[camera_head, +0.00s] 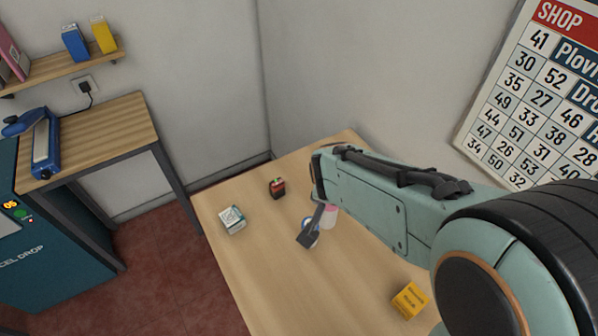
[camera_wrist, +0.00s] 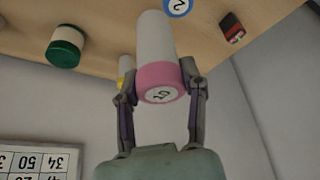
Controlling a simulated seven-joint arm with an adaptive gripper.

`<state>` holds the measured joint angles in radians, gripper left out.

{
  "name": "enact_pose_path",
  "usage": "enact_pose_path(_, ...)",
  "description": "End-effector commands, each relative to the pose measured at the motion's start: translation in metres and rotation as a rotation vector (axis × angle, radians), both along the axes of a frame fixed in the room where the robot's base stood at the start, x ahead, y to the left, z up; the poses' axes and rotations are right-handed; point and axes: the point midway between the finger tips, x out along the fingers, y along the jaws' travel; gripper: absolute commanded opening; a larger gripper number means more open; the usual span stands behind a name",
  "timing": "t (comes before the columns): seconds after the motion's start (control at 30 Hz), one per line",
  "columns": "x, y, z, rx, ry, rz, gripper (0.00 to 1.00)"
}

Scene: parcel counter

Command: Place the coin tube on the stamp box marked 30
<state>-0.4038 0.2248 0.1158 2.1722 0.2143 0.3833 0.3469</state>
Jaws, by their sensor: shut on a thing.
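My gripper (camera_wrist: 160,82) is shut on a white tube with a pink end (camera_wrist: 156,45), which I take as the coin tube. The pink end faces the wrist camera and bears a dark mark that I cannot read surely. Three small boxes lie on the table: a white and teal one (camera_head: 232,219), a dark red and black one (camera_head: 278,188) and a yellow one (camera_head: 410,299). I cannot read a 30 on any of them.
In the wrist view a blue-rimmed round thing marked 2 (camera_wrist: 178,7), a green-ended white tube (camera_wrist: 66,46) and a small yellow thing (camera_wrist: 122,84) show near the tube. The wooden table (camera_head: 275,270) has free room at its front left. Walls stand behind it.

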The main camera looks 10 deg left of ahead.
Motion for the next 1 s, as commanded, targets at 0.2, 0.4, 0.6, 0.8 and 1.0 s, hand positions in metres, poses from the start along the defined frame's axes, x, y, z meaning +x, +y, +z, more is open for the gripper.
enact_pose_path(0.2, -0.031, 0.056, 0.021, 0.004, -0.008, 0.200, 0.01)
enact_pose_path(0.4, -0.071, 0.113, 0.040, 0.005, -0.006, 0.390, 0.01)
enact_pose_path(0.6, -0.080, 0.140, 0.039, 0.002, -0.003, 0.459, 0.01)
enact_pose_path(0.8, -0.044, 0.178, 0.014, 0.002, 0.000, 0.458, 0.01)
enact_pose_path(1.0, -0.012, 0.211, -0.021, 0.000, -0.002, 0.458, 0.01)
